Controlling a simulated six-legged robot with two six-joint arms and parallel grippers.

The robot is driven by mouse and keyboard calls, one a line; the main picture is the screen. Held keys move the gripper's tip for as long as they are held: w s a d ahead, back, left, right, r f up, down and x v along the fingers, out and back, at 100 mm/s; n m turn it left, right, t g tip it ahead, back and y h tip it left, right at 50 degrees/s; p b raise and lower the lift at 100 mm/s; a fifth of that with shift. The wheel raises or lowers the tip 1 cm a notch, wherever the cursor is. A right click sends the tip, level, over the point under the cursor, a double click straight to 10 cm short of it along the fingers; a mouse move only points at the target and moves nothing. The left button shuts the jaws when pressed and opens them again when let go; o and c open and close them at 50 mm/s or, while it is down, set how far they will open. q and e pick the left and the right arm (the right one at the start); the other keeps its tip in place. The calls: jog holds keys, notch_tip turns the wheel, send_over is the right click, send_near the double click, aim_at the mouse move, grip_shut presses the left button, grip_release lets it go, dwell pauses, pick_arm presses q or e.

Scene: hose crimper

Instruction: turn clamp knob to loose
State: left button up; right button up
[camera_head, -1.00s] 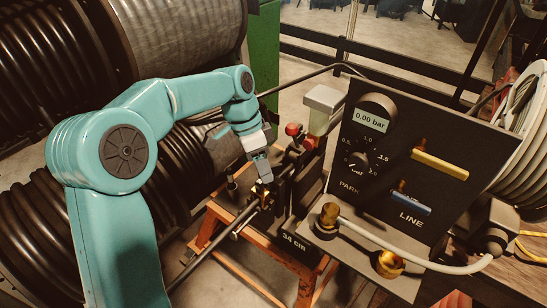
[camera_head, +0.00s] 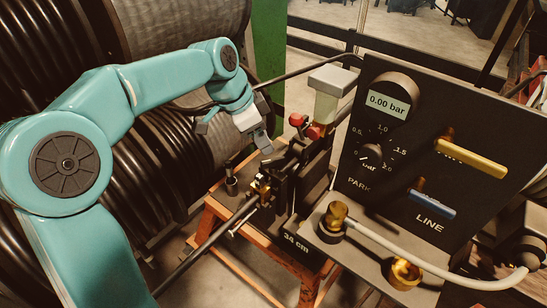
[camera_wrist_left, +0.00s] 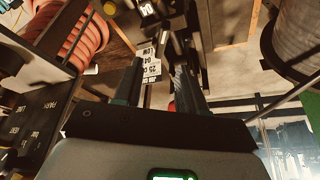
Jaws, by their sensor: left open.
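The crimper's clamp (camera_head: 285,170) is a dark block in the middle of the head view. My left gripper (camera_head: 264,144) is above and left of the clamp, apart from the brass piece. In the left wrist view its fingers (camera_wrist_left: 158,88) are spread and nothing is gripped. My right gripper is not in view.
A black panel (camera_head: 361,207) with a 0.00 bar display, a yellow lever (camera_head: 472,158) and a blue lever (camera_head: 432,203) stands right of the clamp. Brass fittings (camera_head: 404,272) and a pale hose are in front. Large hose reels (camera_head: 180,160) stand behind my left arm. An orange wooden stand (camera_head: 312,283) is below.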

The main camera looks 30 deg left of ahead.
aim_at(275, 159)
pick_arm(q)
jog(key=b+x, duration=0.1)
jog(key=x, duration=0.6)
jog(key=shift+w+f, duration=0.1)
jog(key=shift+w, duration=0.05)
jog(key=shift+c, duration=0.3)
grip_shut()
